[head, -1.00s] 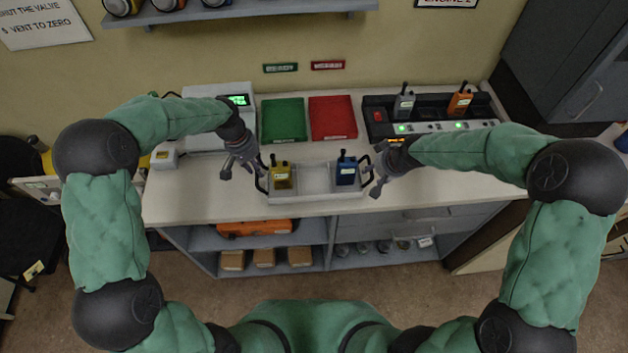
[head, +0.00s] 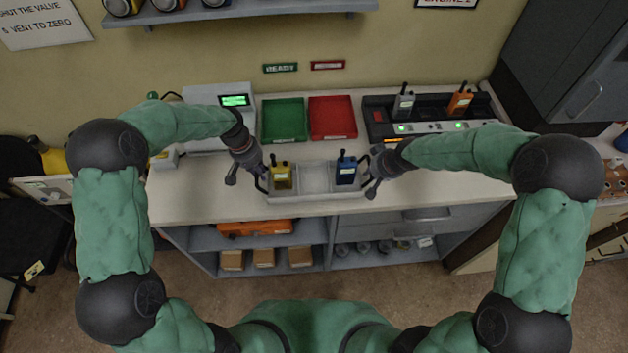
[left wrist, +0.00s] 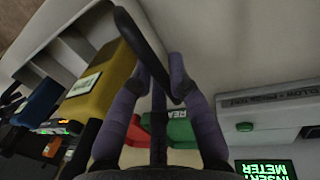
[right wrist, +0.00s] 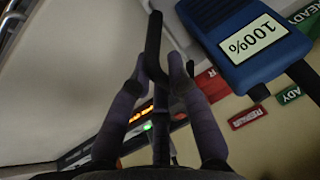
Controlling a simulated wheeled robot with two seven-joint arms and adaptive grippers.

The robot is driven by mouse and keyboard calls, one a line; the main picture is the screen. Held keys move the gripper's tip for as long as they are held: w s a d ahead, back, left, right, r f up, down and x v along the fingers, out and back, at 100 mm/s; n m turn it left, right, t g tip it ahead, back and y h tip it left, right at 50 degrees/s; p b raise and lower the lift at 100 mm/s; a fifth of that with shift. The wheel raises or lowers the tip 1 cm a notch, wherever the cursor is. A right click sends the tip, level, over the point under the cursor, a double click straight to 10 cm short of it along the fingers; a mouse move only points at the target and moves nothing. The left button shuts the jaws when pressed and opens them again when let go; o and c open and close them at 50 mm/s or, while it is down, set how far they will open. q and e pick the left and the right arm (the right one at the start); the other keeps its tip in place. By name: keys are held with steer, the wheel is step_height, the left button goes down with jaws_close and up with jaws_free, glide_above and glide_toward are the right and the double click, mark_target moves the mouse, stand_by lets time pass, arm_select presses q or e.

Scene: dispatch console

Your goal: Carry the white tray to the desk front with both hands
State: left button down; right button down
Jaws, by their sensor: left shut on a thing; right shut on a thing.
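The white tray (head: 315,178) is near the front edge of the desk, roughly level; I cannot tell whether it touches the top. A yellow radio (head: 281,176) stands in its left compartment and a blue radio (head: 346,170) in its right one; the middle one is empty. My left gripper (head: 249,173) is shut on the tray's left black handle (left wrist: 140,40). My right gripper (head: 373,178) is shut on the right black handle (right wrist: 153,42). The blue radio's label reads 100% in the right wrist view.
Behind the tray lie a green tray (head: 284,136) and a red tray (head: 333,134). A meter with a lit screen (head: 234,100) stands at back left. A charger (head: 425,127) with a grey and an orange radio is at back right. The desk (head: 200,204) is bare at front left.

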arm_select(q)
steer(key=shift+w+r, duration=0.1)
steer(key=shift+r, duration=0.1)
arm_select(e)
steer(key=shift+w+r, duration=0.1)
steer(key=shift+r, duration=0.1)
